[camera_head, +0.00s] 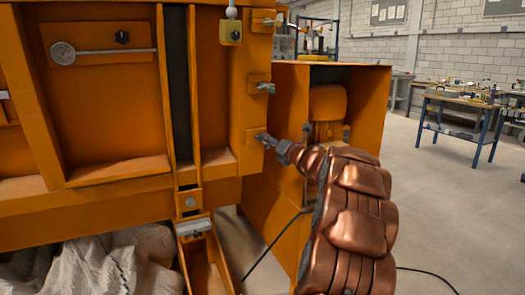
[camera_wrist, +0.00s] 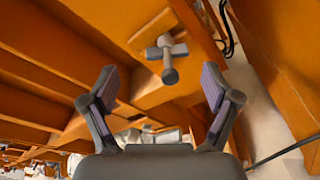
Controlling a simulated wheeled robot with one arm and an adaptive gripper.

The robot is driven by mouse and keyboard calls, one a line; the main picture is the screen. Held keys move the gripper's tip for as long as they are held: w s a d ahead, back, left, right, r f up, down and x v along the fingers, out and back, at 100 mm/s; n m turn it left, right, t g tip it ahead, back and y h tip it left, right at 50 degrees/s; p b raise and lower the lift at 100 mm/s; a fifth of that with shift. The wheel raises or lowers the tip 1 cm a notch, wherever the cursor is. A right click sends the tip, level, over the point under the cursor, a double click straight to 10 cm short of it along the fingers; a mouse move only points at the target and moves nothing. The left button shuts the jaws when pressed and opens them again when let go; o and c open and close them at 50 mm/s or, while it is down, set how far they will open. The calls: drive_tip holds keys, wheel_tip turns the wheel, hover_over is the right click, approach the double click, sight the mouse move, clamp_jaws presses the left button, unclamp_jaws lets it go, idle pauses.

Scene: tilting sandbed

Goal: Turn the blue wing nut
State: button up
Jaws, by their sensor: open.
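Three wing nuts show on the right edge of the orange sandbed frame in the head view: an upper one (camera_head: 273,19), a middle one (camera_head: 266,88) and a lower one (camera_head: 264,138). All look grey; I cannot pick out a blue one by colour. My gripper (camera_head: 281,148) is at the lower wing nut, partly hidden by its own wrist. In the wrist view, my gripper (camera_wrist: 160,82) is open, with a finger on each side. A grey wing nut (camera_wrist: 168,52) on an orange plate shows ahead, roughly between the fingertips, with nothing gripped.
An orange cabinet (camera_head: 360,100) stands close behind my arm. A black cable (camera_head: 270,246) hangs below. Open floor (camera_head: 450,215) lies right, before a workbench (camera_head: 460,110).

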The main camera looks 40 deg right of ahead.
sight(263, 142)
drive_tip(key=shift+n+y, duration=0.3)
drive_tip(key=shift+n, duration=0.3)
drive_tip(key=shift+w+d+f+p, duration=0.1)
drive_tip(key=shift+w+d+f, duration=0.2)
drive_tip(key=shift+w, duration=0.95)
drive_tip(key=shift+w+d+f+p, duration=0.15)
drive_tip(key=shift+w+d, duration=0.15)
drive_tip(key=shift+w, duration=0.95)
drive_tip(key=shift+w+d+f+p, duration=0.1)
drive_tip(key=shift+w+d+f, duration=0.2)
drive_tip(key=shift+w, duration=0.95)
